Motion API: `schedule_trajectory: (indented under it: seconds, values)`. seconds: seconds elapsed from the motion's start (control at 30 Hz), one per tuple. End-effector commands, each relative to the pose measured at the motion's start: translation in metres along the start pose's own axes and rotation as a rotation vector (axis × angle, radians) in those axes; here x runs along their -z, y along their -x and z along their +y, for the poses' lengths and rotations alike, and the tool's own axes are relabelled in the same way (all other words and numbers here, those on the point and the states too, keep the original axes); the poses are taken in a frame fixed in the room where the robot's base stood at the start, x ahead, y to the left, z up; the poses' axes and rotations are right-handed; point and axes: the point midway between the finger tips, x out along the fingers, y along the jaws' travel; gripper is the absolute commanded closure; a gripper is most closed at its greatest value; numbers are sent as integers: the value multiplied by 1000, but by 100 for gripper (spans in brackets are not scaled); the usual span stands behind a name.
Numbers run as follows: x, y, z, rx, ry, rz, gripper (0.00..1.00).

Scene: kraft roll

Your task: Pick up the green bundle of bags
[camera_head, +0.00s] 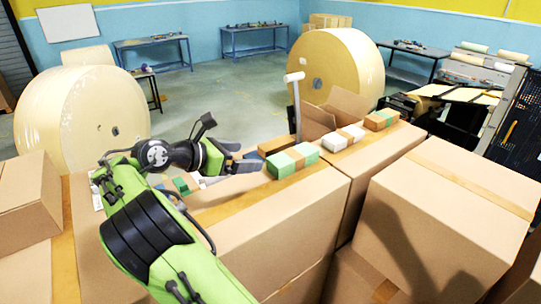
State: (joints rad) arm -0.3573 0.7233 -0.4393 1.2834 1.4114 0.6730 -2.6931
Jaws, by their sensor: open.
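My gripper (258,163) is open, just left of the bundle, at the end of my green and black arm. I cannot tell whether its fingers touch the bundle. Another partly green bundle (181,186) lies further left, half hidden behind my arm.
An open carton (318,120) and a pale upright post (296,100) stand behind. Large kraft rolls (335,68) stand on the floor. A big closed box (445,215) fills the right foreground.

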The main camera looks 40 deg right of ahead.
Motion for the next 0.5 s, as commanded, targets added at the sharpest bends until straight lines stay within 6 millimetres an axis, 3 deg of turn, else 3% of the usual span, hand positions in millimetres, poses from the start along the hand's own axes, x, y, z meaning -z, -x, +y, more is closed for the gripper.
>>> schedule_trajectory:
  seconds: [0.3,0.5]
  values:
    - [1,-79,-2,5,-3,3,6]
    - [2,-105,-1,3,-2,2,6]
